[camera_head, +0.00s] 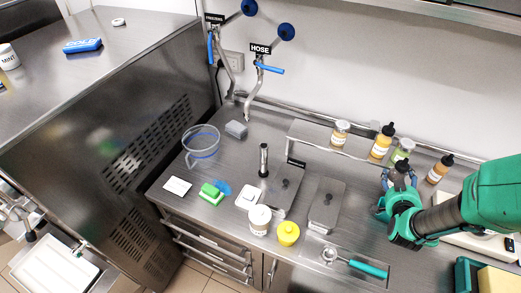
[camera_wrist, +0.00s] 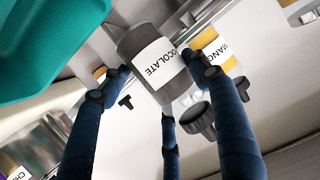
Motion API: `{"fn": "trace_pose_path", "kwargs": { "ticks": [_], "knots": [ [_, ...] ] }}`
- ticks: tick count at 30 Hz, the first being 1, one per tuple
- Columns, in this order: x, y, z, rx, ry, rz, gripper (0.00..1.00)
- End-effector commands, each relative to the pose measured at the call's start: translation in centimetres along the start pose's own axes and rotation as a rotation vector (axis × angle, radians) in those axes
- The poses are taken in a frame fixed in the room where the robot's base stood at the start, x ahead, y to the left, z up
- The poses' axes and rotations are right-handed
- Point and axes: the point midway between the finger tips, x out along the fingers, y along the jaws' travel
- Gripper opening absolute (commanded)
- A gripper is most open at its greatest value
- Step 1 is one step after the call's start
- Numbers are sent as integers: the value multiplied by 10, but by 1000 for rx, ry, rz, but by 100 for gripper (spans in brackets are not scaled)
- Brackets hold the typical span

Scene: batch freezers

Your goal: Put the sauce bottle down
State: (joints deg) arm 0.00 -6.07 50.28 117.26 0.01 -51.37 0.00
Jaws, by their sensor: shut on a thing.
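My gripper (camera_head: 398,178) is at the right of the counter, beside the raised shelf (camera_head: 320,143). In the wrist view its blue fingers (camera_wrist: 165,115) are closed around the sauce bottle (camera_wrist: 155,72), a dark bottle whose white label reads "OCOLATE" in part. The bottle is tilted in the wrist picture. In the head view the gripper mostly hides it, with its dark cap (camera_head: 402,166) showing. I cannot tell whether its base touches a surface.
A yellow bottle (camera_head: 381,145), a green jar (camera_head: 403,150) and a white-lidded jar (camera_head: 340,134) stand along the shelf. An amber bottle (camera_head: 437,172) stands close right of my gripper. Metal lidded bins (camera_head: 326,207) and a yellow tub (camera_head: 288,233) lie left.

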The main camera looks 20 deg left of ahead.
Motion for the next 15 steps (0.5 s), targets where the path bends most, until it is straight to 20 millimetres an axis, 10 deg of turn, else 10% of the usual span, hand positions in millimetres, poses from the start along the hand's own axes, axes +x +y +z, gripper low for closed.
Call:
{"fn": "trace_pose_path", "kwargs": {
  "ticks": [15],
  "knots": [
    [-33, 0, -93, 0, 8, 0, 26]
  ]
}}
